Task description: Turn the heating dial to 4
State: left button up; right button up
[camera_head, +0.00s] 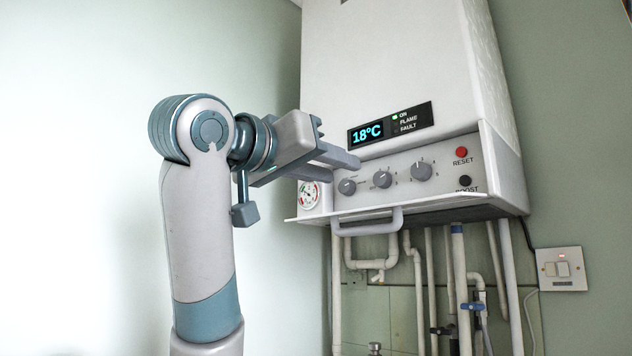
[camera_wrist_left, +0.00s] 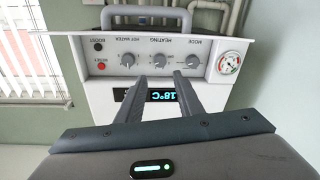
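The heating dial (camera_head: 382,180) is the middle of three grey knobs on the boiler's front panel; it also shows in the upside-down left wrist view (camera_wrist_left: 160,59). The mode dial (camera_head: 347,187) is to its left and the hot water dial (camera_head: 422,171) to its right. The dial numbers are too small to read. My left gripper (camera_head: 343,167) is open and empty, its fingers pointing at the panel. In the left wrist view its fingertips (camera_wrist_left: 159,79) are apart, just short of the heating dial in the picture, with nothing between them. My right gripper is not in view.
A display (camera_head: 367,133) reading 18°C is above the dials. A red reset button (camera_head: 461,152) and black boost button (camera_head: 465,181) are at right. A pressure gauge (camera_head: 309,195) is at left. A grey handle (camera_head: 370,226) juts out below the dials. Pipes (camera_head: 460,270) run beneath.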

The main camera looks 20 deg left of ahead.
pick_arm(q)
jog(key=b+v, duration=0.1)
jog(key=v, duration=0.3)
jog(key=shift+w, duration=0.1)
dwell(0.5)
